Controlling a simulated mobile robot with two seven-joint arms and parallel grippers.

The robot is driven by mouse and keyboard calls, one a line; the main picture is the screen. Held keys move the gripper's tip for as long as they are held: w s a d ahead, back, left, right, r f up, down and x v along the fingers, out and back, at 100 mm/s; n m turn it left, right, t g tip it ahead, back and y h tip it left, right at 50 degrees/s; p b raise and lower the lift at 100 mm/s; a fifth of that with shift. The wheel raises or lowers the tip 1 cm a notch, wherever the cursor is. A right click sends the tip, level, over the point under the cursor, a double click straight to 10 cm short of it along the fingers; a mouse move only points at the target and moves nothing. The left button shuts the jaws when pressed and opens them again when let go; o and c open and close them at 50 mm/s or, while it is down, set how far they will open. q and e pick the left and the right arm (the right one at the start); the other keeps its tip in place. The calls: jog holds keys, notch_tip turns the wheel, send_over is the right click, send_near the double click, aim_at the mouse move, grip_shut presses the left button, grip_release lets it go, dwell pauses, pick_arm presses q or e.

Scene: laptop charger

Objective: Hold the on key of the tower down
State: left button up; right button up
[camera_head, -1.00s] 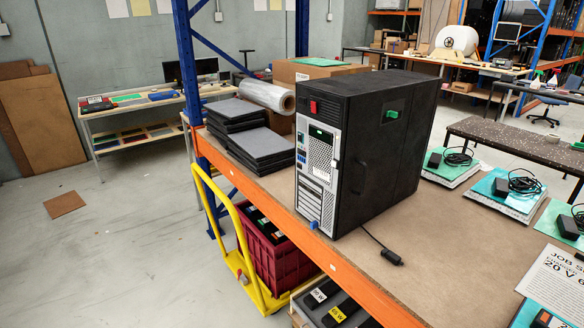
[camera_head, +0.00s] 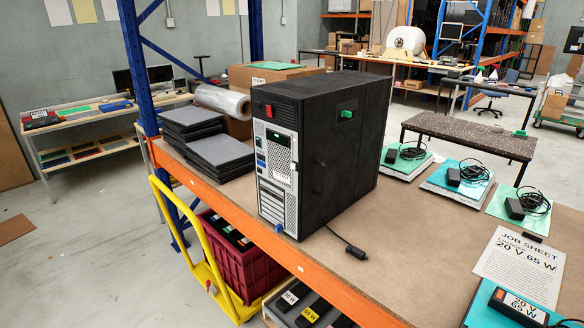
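The black tower (camera_head: 345,165) stands upright on the brown bench top (camera_head: 400,255). A green key (camera_head: 347,114) sticks out near the top of its broad black side. A red key (camera_head: 268,110) sits at the top of its narrow face, above a small green display (camera_head: 278,139). No lettering on either key is readable. A short black cable with a plug (camera_head: 356,252) lies on the bench beside the tower. Neither of my grippers is in view, and nothing is seen touching the keys.
Dark flat laptops (camera_head: 220,155) are stacked left of the tower. Chargers with coiled cables (camera_head: 515,208) lie on mats to the right, near a job sheet (camera_head: 519,267) reading 20 V 65 W. A yellow trolley (camera_head: 188,240) stands before the orange bench edge.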

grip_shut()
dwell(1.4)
